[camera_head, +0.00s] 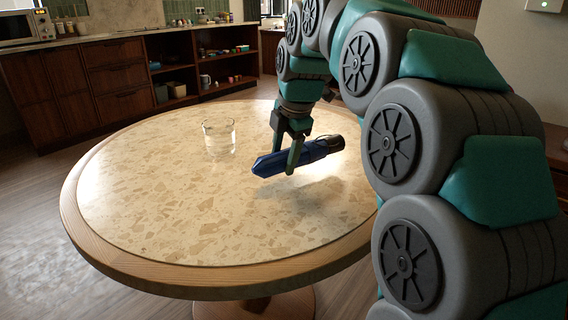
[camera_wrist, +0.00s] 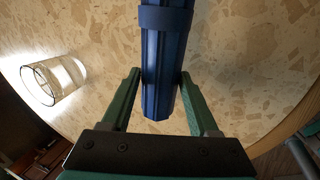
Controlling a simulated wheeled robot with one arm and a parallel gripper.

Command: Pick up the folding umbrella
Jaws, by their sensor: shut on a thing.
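The folding umbrella (camera_head: 275,163) is blue with a dark handle at its right end. In the head view it is held a little above the round table, with a shadow on the top beneath it. My gripper (camera_head: 293,154) reaches down from above and is shut on its blue body. In the wrist view the umbrella (camera_wrist: 165,60) runs lengthwise between the two green fingers of my gripper (camera_wrist: 157,108). Its handle is out of that view.
A clear glass (camera_head: 219,136) stands on the table (camera_head: 150,225) left of the umbrella; it also shows in the wrist view (camera_wrist: 52,82). The front and left of the tabletop are bare. Wooden cabinets (camera_head: 90,85) with open shelves stand along the back.

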